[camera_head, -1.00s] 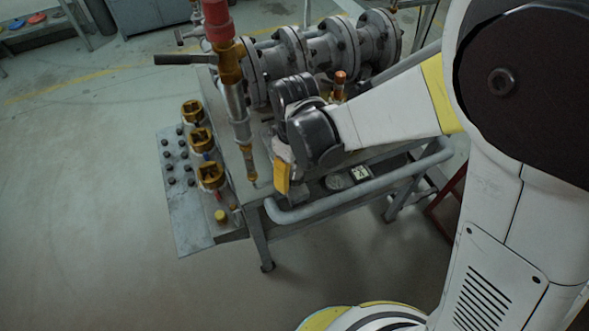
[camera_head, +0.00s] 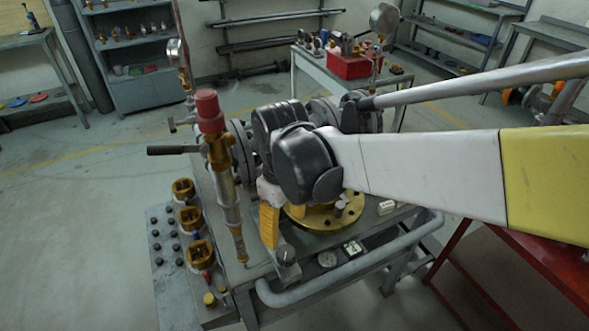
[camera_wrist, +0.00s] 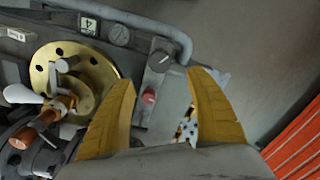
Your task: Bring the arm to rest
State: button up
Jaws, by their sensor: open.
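My gripper (camera_head: 269,228) hangs over the front part of the metal cart, with one yellow finger clearly visible in the head view. In the wrist view my gripper (camera_wrist: 160,77) has its two yellow fingers wide apart, with nothing held between them. A round brass flange (camera_head: 322,218) lies on the cart behind the finger; in the wrist view the brass flange (camera_wrist: 97,66) is left of the fingers. My arm reaches in from the right across the cart and hides part of the grey flanged pipe (camera_head: 240,152).
A tall brass and steel column with a red top (camera_head: 208,112) stands close left of my gripper. Several brass fittings (camera_head: 199,253) line the cart's left side. A grey handrail (camera_head: 345,277) runs along its front. A red table (camera_head: 525,270) is at right. Floor at left is clear.

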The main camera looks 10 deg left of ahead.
jog(key=shift+r, duration=0.3)
jog(key=s+d+r+m+t, duration=0.1)
jog(key=d+m, duration=0.3)
jog(key=d, duration=0.4)
jog(key=s+d+r+m+t, duration=0.2)
jog(key=d+m+t, duration=0.1)
jog(key=d, duration=0.6)
jog(key=s+d+r+m+t, duration=0.2)
jog(key=d+m, duration=0.3)
jog(key=d, duration=0.3)
jog(key=shift+s+d+r+t, duration=0.2)
jog(key=shift+s+d+t, duration=0.15)
jog(key=shift+t, duration=0.25)
dwell(2.8)
